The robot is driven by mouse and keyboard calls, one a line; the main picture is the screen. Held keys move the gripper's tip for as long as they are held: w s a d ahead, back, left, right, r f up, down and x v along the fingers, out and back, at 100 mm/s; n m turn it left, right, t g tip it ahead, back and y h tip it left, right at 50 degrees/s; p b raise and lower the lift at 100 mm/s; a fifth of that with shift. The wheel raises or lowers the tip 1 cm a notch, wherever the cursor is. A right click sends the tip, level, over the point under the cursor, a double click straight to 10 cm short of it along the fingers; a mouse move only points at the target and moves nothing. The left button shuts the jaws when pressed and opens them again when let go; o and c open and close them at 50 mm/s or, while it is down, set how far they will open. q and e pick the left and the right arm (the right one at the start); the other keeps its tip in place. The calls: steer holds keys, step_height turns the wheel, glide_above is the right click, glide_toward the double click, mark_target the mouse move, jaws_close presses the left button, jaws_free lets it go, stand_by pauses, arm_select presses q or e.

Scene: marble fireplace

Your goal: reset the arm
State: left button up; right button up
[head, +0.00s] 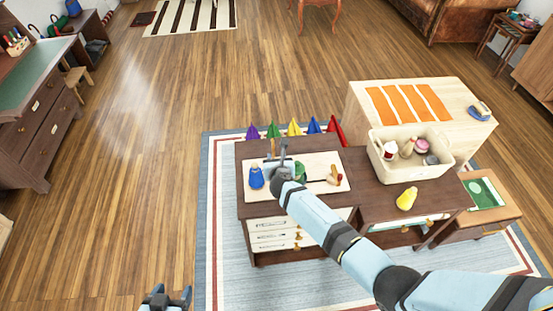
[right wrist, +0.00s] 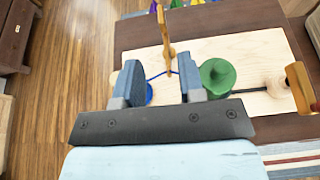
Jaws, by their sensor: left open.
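My right gripper (head: 277,155) is over the pale wooden board (head: 312,162) on the dark brown desk (head: 300,204). In the right wrist view its two fingers (right wrist: 161,82) are spread apart, with a thin blue line and an upright wooden piece (right wrist: 166,45) visible between or beyond them; nothing looks clamped. A green round piece (right wrist: 217,78) is just right of the fingers. A blue piece (head: 256,176) stands at the board's left side in the head view. My left gripper (head: 168,296) is open and empty at the bottom edge of the head view, low and away from the desk.
A cream bin (head: 379,168) with bottles and a yellow pear-shaped object (head: 407,199) sit on the desk's right part. Several coloured cones (head: 294,128) stand behind the desk. A pale table with orange strips (head: 392,104) is behind right. Wooden floor is free at left.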

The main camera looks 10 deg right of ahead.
steer(key=shift+s+f, duration=0.1)
stand_by(0.4)
steer(key=s+d+f+m+g+y, duration=0.1)
steer(key=s+f+m, duration=0.2)
steer(key=s+m, duration=0.5)
steer(key=s+d+f+m+g+y, duration=0.1)
steer(key=s+d+f+m, duration=0.1)
steer(key=s+m, duration=0.55)
steer(key=s+d+r+m+y, duration=0.1)
steer(key=s+d+r+m, duration=0.1)
steer(key=s+m, duration=0.6)
steer(key=s+d+r+m+y, duration=0.1)
steer(key=s+r+m, duration=0.3)
steer(key=s+m, duration=0.4)
steer(key=s+d, duration=0.1)
steer(key=s, duration=0.5)
steer(key=shift+d+r+m+g, duration=0.2)
steer(key=shift+r+m+g, duration=0.1)
steer(key=shift+m, duration=0.05)
